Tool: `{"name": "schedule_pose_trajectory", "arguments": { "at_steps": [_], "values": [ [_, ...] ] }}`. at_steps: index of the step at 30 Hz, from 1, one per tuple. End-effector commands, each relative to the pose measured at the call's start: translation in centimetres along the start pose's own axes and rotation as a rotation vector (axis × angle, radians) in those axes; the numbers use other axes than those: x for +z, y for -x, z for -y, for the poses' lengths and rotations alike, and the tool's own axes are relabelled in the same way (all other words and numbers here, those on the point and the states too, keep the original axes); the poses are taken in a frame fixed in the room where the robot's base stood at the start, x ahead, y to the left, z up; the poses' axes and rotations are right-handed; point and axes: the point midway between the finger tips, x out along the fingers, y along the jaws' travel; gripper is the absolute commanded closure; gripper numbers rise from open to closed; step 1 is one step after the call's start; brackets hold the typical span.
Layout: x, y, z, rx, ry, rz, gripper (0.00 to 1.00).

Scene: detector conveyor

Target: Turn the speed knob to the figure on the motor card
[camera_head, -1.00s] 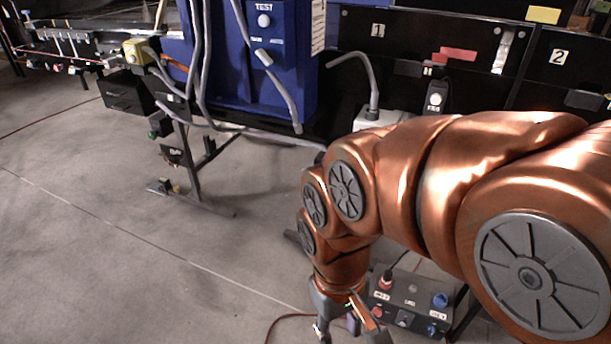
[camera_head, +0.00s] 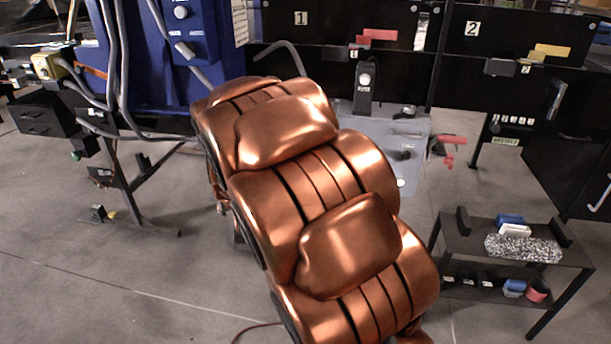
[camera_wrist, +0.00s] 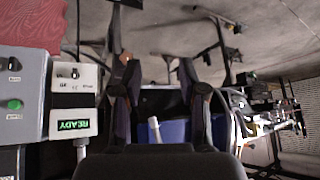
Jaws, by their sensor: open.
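My gripper (camera_wrist: 158,70) is open in the wrist view, with its two dark fingers apart and nothing between them. In the head view my copper arm hides it. A grey panel (camera_wrist: 32,85) at the left of the wrist view carries a black knob (camera_wrist: 14,64) and a green button (camera_wrist: 14,104), left of the fingers and apart from them. Their labels are too small to read, so I cannot tell which control is the speed knob. A white sheet (camera_head: 240,20) hangs on the blue cabinet's edge; I cannot tell whether it is the motor card.
A white unit with a lit READY display (camera_wrist: 74,123) adjoins the grey panel. The blue cabinet (camera_head: 200,55) stands behind my arm, with a grey cabinet (camera_head: 420,130) to its right. A black cart (camera_head: 460,235) stands at right.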

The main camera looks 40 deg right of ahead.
Motion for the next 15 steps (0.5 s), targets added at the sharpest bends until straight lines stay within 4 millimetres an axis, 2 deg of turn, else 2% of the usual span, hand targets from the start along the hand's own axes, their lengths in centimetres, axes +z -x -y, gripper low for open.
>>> {"name": "schedule_pose_trajectory", "arguments": {
  "at_steps": [1, 6, 15],
  "values": [
    [-0.8, -2.5, -1.1, 0.021, -0.022, -0.042, 0.58],
    [-5.2, -8.2, -4.9, 0.092, -0.086, -0.225, 0.58],
    [-10.3, -16.1, -13.5, 0.253, -0.161, -0.537, 0.58]
  ]
}}
